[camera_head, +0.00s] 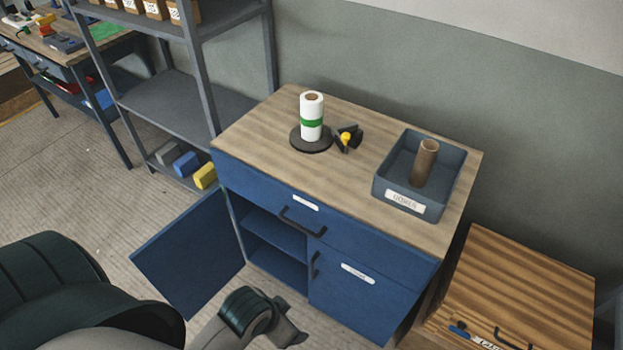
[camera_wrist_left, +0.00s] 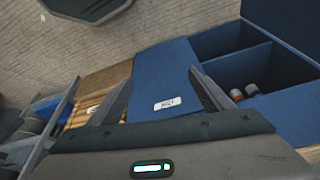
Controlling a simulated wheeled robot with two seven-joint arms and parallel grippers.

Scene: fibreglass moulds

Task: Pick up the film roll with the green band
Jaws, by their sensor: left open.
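The film roll with the green band (camera_head: 312,117) stands upright on a round dark base (camera_head: 311,145) on the wooden top of the blue cabinet (camera_head: 340,180) in the head view. It is white with a green band around its lower half. I cannot make it out in the left wrist view. My left gripper (camera_wrist_left: 165,85) is open, its two fingers apart with nothing between them. Behind the fingers is a blue panel with a white label (camera_wrist_left: 168,103). Parts of my arm show at the bottom of the head view, low in front of the cabinet. My right gripper is not in view.
A black and yellow tool (camera_head: 347,138) lies just right of the roll. A labelled grey bin (camera_head: 406,203) with a brown tube (camera_head: 424,163) stands farther right. The cabinet's left door (camera_head: 190,252) hangs open. Metal shelving (camera_head: 170,100) stands at left, a wooden cabinet (camera_head: 530,280) at lower right.

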